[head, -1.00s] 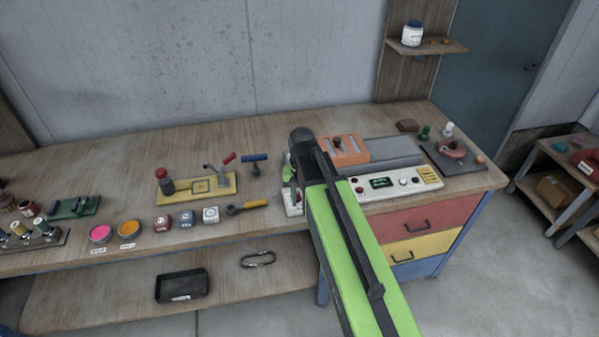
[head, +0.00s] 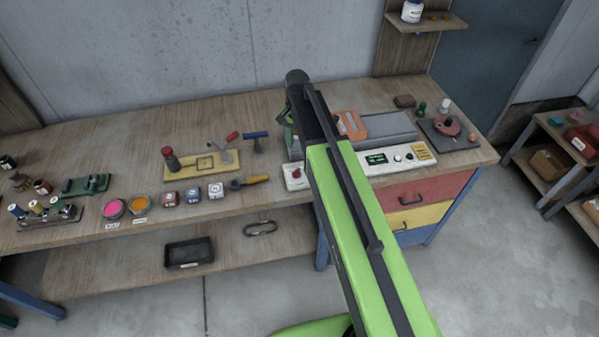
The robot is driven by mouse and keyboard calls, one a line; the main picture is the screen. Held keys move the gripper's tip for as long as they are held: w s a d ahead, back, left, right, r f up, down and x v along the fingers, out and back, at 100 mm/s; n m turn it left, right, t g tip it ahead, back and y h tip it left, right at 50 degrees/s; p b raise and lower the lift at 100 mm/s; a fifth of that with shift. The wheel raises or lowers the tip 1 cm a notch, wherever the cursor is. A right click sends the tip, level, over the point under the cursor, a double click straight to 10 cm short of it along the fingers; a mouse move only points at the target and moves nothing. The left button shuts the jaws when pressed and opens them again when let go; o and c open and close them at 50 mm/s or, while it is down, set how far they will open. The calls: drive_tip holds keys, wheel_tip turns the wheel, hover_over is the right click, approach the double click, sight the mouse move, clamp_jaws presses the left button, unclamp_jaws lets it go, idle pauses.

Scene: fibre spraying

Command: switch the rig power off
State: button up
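The rig (head: 388,128), a grey flat unit with an orange part (head: 350,125), stands at the right of the bench. Its pale control panel (head: 385,168) shows a lit green display, knobs and a yellow label right of my arm. A pale box with a red knob (head: 296,172) shows just left of my arm; whether it joins the panel is hidden behind the arm. I cannot make out which control is the power switch or how it is set. My gripper (head: 287,118) is above the bench behind this box, apparently empty; its fingers are mostly hidden by the arm.
A turntable-like device (head: 448,132) stands at the right. Drawers (head: 424,191) are below. The back left of the bench is clear.

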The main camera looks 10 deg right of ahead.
sight(297, 169)
wheel_tip(297, 169, down, 13)
drive_tip(key=b, duration=1.1)
drive_tip(key=shift+r, duration=0.2)
